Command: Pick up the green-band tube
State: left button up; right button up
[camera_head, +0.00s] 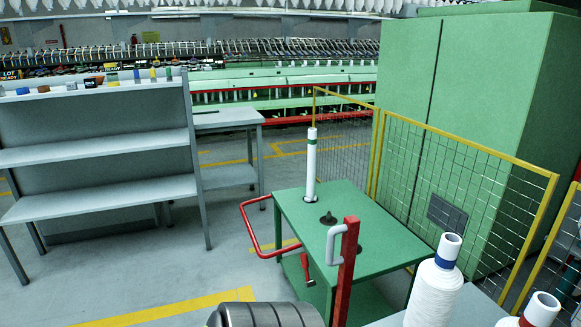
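The green-band tube (311,168) is a slim white tube with a green band near its top. It stands upright near the far left corner of a green cart top (352,207), with a dark base at its foot. Nothing touches its sides.
Black pegs (328,218) stand on the cart. A red handle (265,237) juts out left; a red post (347,275) rises in front. White yarn cones (435,287) stand front right. Yellow-framed mesh fencing (468,185) borders the right. Open floor lies left, before grey shelves (100,150).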

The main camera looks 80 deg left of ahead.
aim_at(310, 196)
jog(key=u, duration=2.4)
jog(key=z, duration=0.25)
jog(key=i+j+z, duration=0.3)
jog(key=z, duration=0.2)
jog(key=i+j+z, duration=0.2)
jog(key=j+z, duration=0.25)
jog(key=i+j+z, duration=0.15)
jog(key=j+z, duration=0.35)
jog(key=l, duration=0.1)
